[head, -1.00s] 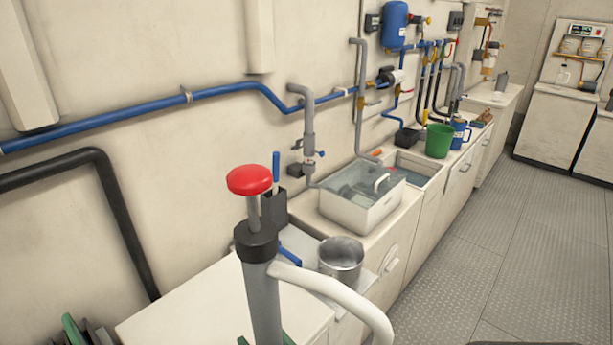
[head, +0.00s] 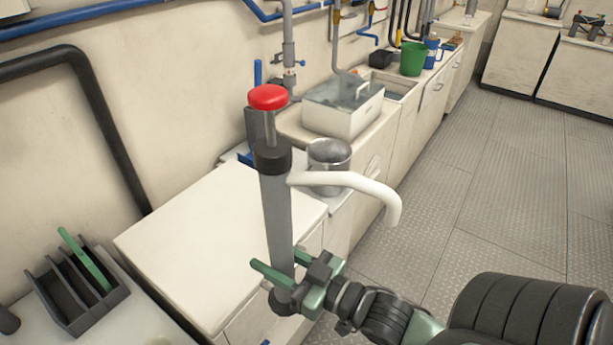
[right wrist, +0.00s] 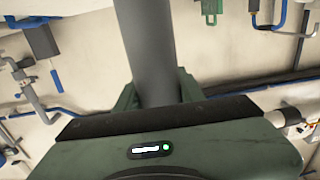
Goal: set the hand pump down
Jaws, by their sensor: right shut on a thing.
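The hand pump (head: 274,205) is a grey tube with a black collar, a red knob on top and a white curved spout. It stands nearly upright in the head view, in front of the white counter top (head: 205,245). My right gripper (head: 290,275) is shut on the lower part of its tube. The pump's black foot shows just below the fingers, apparently off any surface. In the right wrist view the grey tube (right wrist: 148,50) runs up between the green fingers. My left gripper is not in view.
The white counter top behind the pump is bare. A slotted dark rack (head: 75,290) with a green item stands at lower left. Open floor (head: 500,190) lies right.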

